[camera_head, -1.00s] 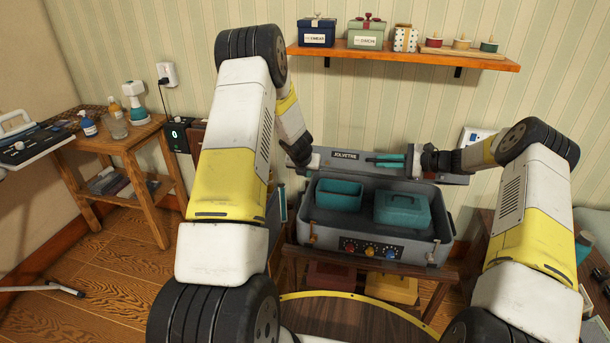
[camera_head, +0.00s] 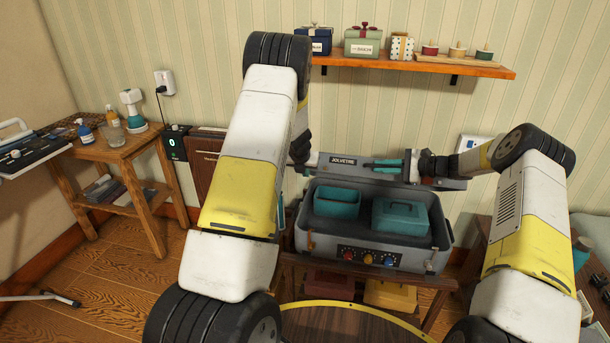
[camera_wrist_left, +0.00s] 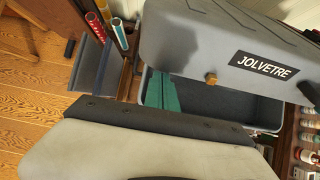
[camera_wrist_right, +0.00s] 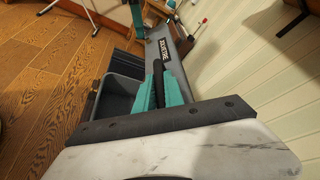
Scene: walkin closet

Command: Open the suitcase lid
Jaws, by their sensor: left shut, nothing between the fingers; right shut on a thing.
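The grey suitcase (camera_head: 318,243) stands on a wooden stand with its lid (camera_head: 315,160) raised at the back. The lid's edge with the "JOLVETRE" label shows in the left wrist view (camera_wrist_left: 205,30), with a brass latch piece. My right gripper (camera_head: 405,166) is shut on the lid's dark handle (camera_wrist_right: 159,78), its teal fingers on both sides of it. My left gripper (camera_wrist_left: 160,92) is shut and empty near the lid's left end; its arm partly hides it in the head view. A teal open box (camera_head: 337,203) and a teal lidded case (camera_head: 401,217) sit inside the suitcase.
A wall shelf (camera_head: 420,64) with boxes and spools hangs above the suitcase. A wooden side table (camera_head: 125,148) with bottles stands at left. A brown case (camera_head: 203,165) leans by the wall left of the suitcase.

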